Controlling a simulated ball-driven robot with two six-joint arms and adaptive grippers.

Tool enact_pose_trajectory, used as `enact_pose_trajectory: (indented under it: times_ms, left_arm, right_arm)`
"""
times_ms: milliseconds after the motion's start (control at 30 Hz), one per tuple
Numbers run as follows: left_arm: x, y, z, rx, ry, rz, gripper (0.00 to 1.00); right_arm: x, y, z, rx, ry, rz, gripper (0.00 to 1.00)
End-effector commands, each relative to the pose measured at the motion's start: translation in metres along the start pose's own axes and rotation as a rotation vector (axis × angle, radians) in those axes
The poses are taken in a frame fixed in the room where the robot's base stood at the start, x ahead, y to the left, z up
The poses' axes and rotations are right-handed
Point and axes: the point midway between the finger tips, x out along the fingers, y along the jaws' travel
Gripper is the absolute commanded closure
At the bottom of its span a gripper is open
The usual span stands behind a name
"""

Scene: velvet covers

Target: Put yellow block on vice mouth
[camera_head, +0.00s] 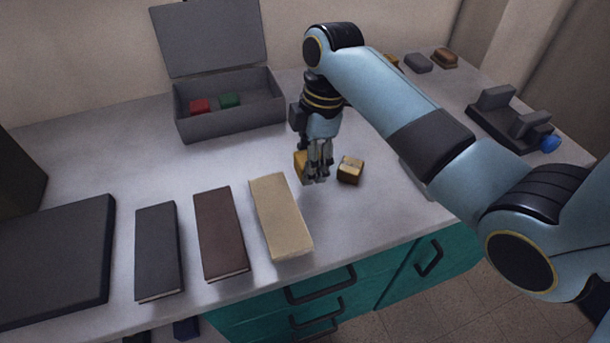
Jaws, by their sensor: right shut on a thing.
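My right gripper (316,178) points down over the middle of the table, just above or at its surface. It is shut on a yellow block (300,164), which shows at the left side of the fingers and is partly hidden by them. I cannot tell whether this block touches the table. A second, yellow-brown block (350,170) with a marked top sits just right of the fingers. The grey vice (510,121) with two upright jaws and a blue knob stands at the far right, well away from the gripper. My left gripper is not in view.
An open grey box (228,121) holds a red and a green block at the back. Cream (281,216), brown (220,233) and dark (157,250) book-like blocks lie in front, beside a black slab (55,259). Small objects (418,63) stand back right.

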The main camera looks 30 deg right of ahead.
Motion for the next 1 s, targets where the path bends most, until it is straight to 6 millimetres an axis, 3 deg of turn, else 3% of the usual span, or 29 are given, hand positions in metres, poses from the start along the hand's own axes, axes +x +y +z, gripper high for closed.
enact_pose_trajectory:
  times_ms: [133, 400, 767, 800, 967, 1000]
  left_arm:
    - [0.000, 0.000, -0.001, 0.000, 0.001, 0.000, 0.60]
    - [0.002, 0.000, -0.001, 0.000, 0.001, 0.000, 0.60]
    - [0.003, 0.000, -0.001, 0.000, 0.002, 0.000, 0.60]
    - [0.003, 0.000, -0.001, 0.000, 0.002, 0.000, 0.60]
    - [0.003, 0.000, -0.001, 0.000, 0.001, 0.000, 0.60]
    - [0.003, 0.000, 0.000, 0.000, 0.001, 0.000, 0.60]
  right_arm:
    - [0.009, 0.002, -0.007, -0.001, 0.000, 0.000, 0.87]
    - [0.044, 0.002, -0.002, 0.000, -0.002, -0.001, 0.87]
    - [0.048, 0.002, -0.001, -0.001, -0.001, 0.000, 0.87]
    - [0.048, 0.002, -0.001, -0.001, -0.001, 0.001, 0.51]
    - [0.048, 0.002, -0.001, -0.001, -0.001, 0.000, 0.30]
    - [0.048, 0.002, -0.001, -0.001, -0.001, 0.000, 0.30]
